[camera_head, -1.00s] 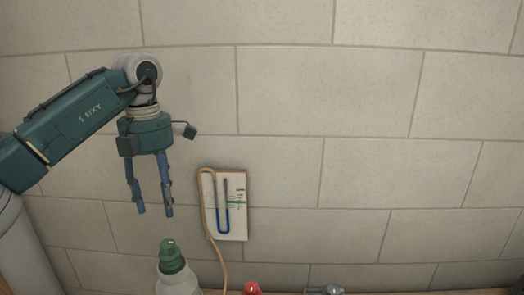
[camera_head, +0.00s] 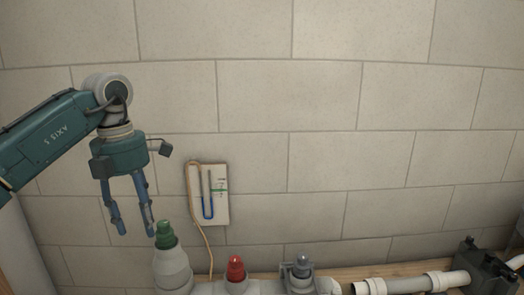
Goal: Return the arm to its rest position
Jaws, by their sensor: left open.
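My left arm comes in from the left in the head view. Its gripper (camera_head: 133,229) points down, with its two blue fingers apart and nothing between them. It hangs in front of the tiled wall, just left of and above a white bottle with a green cap (camera_head: 165,237). The fingers look apart from the bottle, though depth is hard to judge. My right gripper is not in view.
A white gauge board with a blue U-shaped tube (camera_head: 221,205) is on the wall, with a tan hose (camera_head: 203,240) hanging from it. Along the bottom are a red-topped fitting (camera_head: 235,268), a grey fitting (camera_head: 301,268), a white pipe (camera_head: 410,284) and a dark clamp-like device (camera_head: 482,265). The upper wall is clear.

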